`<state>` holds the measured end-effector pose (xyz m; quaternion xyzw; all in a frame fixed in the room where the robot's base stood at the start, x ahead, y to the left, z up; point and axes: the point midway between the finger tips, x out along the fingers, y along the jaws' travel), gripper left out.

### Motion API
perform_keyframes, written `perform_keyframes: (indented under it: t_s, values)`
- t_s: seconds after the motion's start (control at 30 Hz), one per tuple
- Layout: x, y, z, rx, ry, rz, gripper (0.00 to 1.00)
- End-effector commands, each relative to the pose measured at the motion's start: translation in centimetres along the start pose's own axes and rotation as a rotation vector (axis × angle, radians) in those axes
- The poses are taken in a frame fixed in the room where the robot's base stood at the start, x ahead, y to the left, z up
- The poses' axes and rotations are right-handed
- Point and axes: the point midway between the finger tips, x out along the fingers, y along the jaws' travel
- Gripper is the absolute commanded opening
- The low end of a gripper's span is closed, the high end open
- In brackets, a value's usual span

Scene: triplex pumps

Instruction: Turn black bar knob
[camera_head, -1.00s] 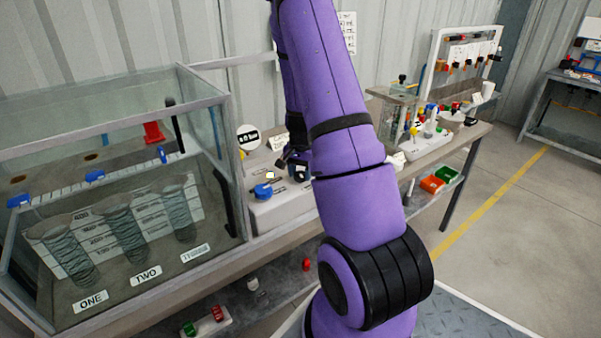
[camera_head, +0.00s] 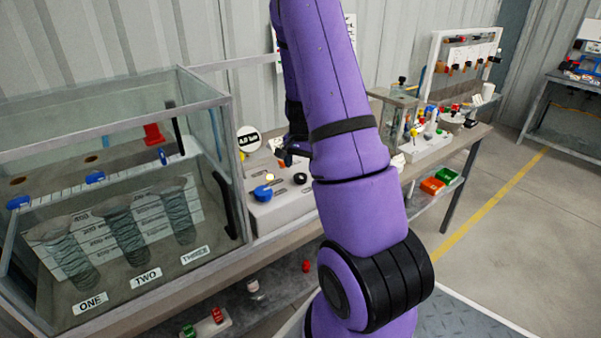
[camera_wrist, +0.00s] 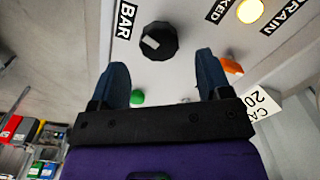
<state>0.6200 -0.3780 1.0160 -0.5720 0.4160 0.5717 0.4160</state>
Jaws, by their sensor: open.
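The black bar knob (camera_wrist: 159,41) sits on a pale panel beside a "BAR" label in the wrist view, with a light pointer mark on it. In the head view the black knob (camera_head: 300,178) shows on the white control box (camera_head: 285,207). My gripper (camera_wrist: 160,72) is open in the wrist view, its two dark fingers pointing toward the knob, which appears just beyond and between the tips. Nothing is between the fingers. In the head view my gripper (camera_head: 288,150) is above the box, partly hidden by my purple arm.
A lit yellow lamp (camera_wrist: 249,10), a green button (camera_wrist: 138,97) and an orange part (camera_wrist: 231,66) are on the panel near the fingers. A blue knob (camera_head: 262,193) is left of the black knob. A glass tank (camera_head: 120,200) stands close on the left.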

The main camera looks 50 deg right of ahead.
Motion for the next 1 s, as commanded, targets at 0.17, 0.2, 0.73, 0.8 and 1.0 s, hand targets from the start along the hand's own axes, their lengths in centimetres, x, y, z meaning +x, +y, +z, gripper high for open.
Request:
perform_keyframes:
  t_s: [0.17, 0.2, 0.73, 0.8, 1.0]
  values:
    - [-3.5, -0.1, 0.0, -0.001, 0.003, -0.003, 0.71]
    - [-4.2, -0.1, 0.0, 0.000, 0.003, -0.003, 0.71]
    - [-6.9, 0.0, 0.0, 0.001, 0.000, 0.000, 0.71]
    - [-6.9, 0.0, 0.0, 0.001, 0.000, 0.000, 0.71]
    - [-6.9, 0.0, 0.0, 0.001, 0.000, 0.000, 0.71]
